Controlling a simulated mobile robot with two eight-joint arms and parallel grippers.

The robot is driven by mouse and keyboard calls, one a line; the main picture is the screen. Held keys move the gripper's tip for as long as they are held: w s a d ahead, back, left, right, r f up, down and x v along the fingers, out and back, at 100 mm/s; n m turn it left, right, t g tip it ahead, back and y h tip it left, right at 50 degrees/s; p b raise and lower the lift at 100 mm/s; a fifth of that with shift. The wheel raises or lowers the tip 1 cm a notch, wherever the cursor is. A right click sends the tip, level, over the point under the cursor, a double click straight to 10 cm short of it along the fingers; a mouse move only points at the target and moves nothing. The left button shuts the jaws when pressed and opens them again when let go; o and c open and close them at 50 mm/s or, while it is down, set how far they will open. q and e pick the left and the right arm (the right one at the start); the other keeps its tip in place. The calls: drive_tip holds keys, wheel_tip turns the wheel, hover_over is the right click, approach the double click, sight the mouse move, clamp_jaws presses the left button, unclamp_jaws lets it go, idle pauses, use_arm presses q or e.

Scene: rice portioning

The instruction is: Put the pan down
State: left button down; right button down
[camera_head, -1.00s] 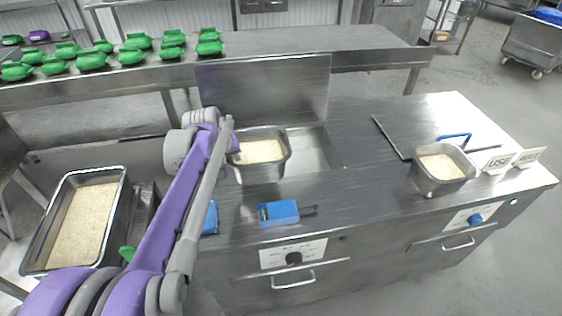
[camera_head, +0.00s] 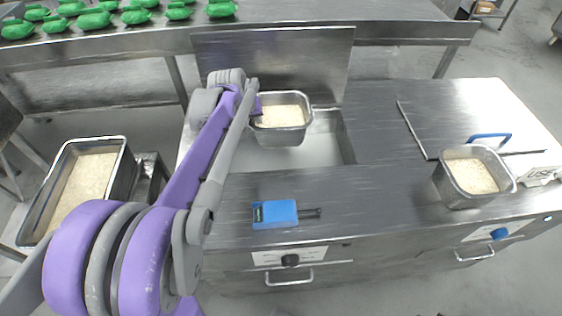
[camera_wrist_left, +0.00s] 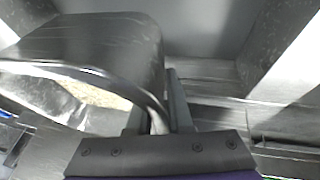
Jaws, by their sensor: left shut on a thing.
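A metal pan (camera_head: 283,133) of rice is at the well in the counter in the head view, its rim still above the well's opening. My left gripper (camera_head: 256,108) is at the pan's left side. In the left wrist view the gripper (camera_wrist_left: 160,118) is shut on the pan's rim, and the pan (camera_wrist_left: 95,45) fills the upper left with some rice showing. Whether the pan's base touches anything is hidden. The open well (camera_head: 330,140) shows to the pan's right. My right gripper is not in view.
A second rice pan (camera_head: 470,178) stands at the right, by a lid (camera_head: 455,115) with a blue handle. A blue-ended tool (camera_head: 275,213) lies at the counter front. A large rice tray (camera_head: 122,180) is at left. Green bundles (camera_head: 92,20) line the back table.

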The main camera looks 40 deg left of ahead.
use_arm(q)
wheel_tip(320, 180, down, 9)
drive_tip(key=shift+f+b, duration=0.1)
drive_tip(key=shift+b, duration=1.05)
drive_tip(key=shift+f+b, duration=0.3)
drive_tip(key=shift+f, duration=1.8)
drive_tip(key=c, duration=0.8)
unclamp_jaws()
drive_tip(key=shift+c, duration=0.2)
drive_tip(key=shift+s, duration=0.1)
drive_tip(key=p+v, duration=0.1)
drive_tip(key=v, duration=1.1)
drive_tip(key=shift+p, duration=0.4)
drive_tip(key=shift+d, duration=0.1)
